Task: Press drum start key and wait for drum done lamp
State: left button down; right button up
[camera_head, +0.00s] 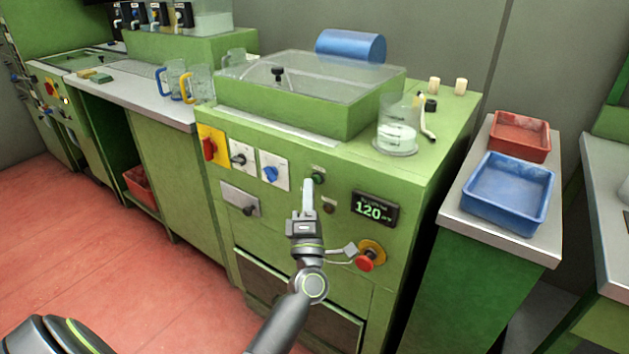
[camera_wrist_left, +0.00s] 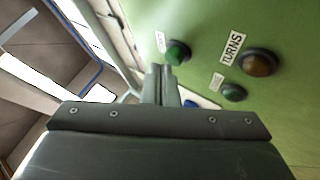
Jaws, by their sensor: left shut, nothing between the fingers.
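The machine's green front panel (camera_head: 300,225) carries a green round key (camera_head: 318,178), which also shows in the left wrist view (camera_wrist_left: 178,52). My left gripper (camera_head: 308,184) is shut and empty, its fingertips at the key's lower left edge; I cannot tell whether they touch. In the left wrist view the closed fingertips (camera_wrist_left: 164,68) are right beside the key. The left wrist view also shows a brownish round fitting (camera_wrist_left: 260,62) by a TURNS label and a smaller dark green one (camera_wrist_left: 233,92). My right gripper is out of view.
A display (camera_head: 375,209) reads 120. A red stop button (camera_head: 367,261) sits below it. A clear-lidded drum box (camera_head: 310,85) and a beaker (camera_head: 398,125) stand on top. Trays (camera_head: 508,190) are at right.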

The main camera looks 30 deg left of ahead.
pick_arm(q)
jog(key=shift+w, duration=0.1)
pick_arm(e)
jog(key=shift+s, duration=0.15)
pick_arm(q)
jog(key=shift+w, duration=0.2)
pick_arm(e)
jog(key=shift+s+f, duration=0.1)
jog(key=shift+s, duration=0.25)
pick_arm(q)
jog(key=shift+w, duration=0.1)
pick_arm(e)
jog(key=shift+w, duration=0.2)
pick_arm(q)
jog(key=shift+s, duration=0.85)
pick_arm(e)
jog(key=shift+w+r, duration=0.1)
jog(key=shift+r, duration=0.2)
